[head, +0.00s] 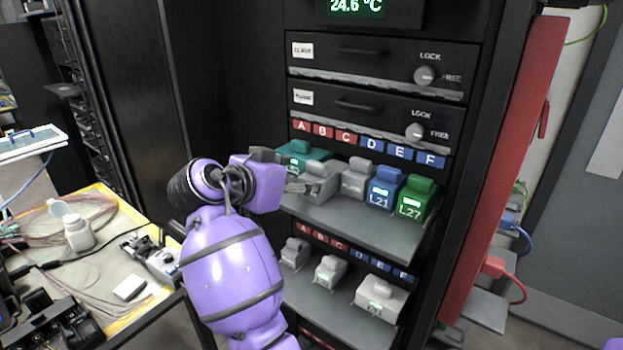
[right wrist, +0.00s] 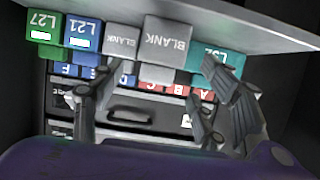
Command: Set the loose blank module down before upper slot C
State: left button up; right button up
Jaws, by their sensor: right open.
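The loose blank module (head: 321,178) is a grey block marked BLANK in the right wrist view (right wrist: 178,42), which is upside down. It stands on the upper shelf (head: 365,222), forward of the row, near slot labels B and C; its exact slot alignment is hard to tell. The red upper C label (head: 346,136) is on the strip behind. My right gripper (head: 292,172) is at the module's left in the head view. In the right wrist view its fingers (right wrist: 152,85) are spread wide, with nothing clamped between them. My left gripper is not in view.
A teal module (head: 303,152) stands left of the blank one. Right of it are another grey module (head: 356,180), a blue L21 (head: 384,187) and a green L27 (head: 414,198). The lower shelf (head: 335,305) holds small modules. A cluttered table (head: 110,292) is at left.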

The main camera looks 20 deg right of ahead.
jog(key=shift+v, duration=2.2)
